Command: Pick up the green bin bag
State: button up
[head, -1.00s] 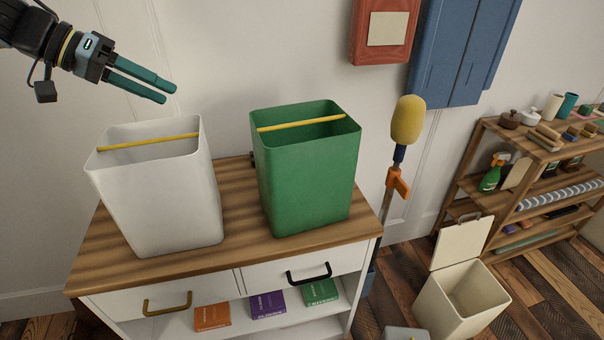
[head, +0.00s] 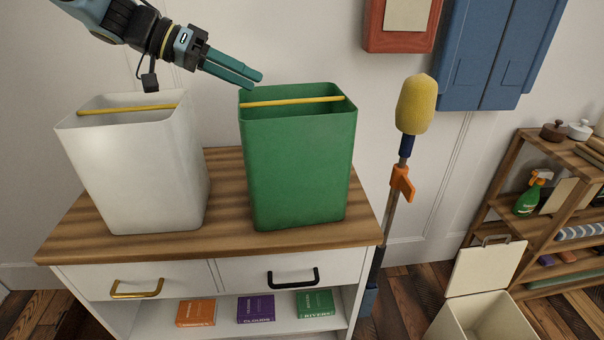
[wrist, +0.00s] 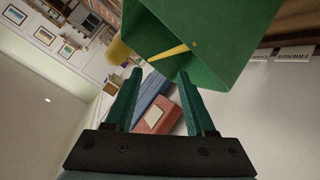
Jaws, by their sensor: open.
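The green bin bag (head: 300,170) looks like an open-topped green bin with a yellow bar across its mouth. It stands upright on the right half of the wooden cabinet top (head: 226,190). It also shows at the top of the wrist view (wrist: 222,30), with its yellow bar in sight. My gripper (head: 256,82) is open and empty, just above and behind the bin's back left rim in the head view. In the wrist view its two teal fingers (wrist: 160,85) point toward the bin's mouth, apart from the yellow bar as far as I can tell.
A white bin (head: 140,180) with a similar yellow bar stands to the left. A yellow sponge mop (head: 414,105) stands right of the cabinet. A red box (head: 402,38) and blue panels (head: 490,60) are on the wall. A cream lidded bin (head: 480,318) and a shelf (head: 545,165) stand right.

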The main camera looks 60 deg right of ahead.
aim_at(293, 103)
jog(key=p+x, duration=0.2)
jog(key=x, duration=0.4)
jog(key=shift+s+d+f, duration=0.1)
jog(key=shift+d+f, duration=0.05)
jog(key=p+x, duration=0.2)
jog(key=x, duration=0.2)
jog(key=shift+d+f+p, duration=0.15)
jog(key=shift+f+p, duration=0.15)
jog(key=shift+p, duration=0.05)
grip_shut()
dwell(0.9)
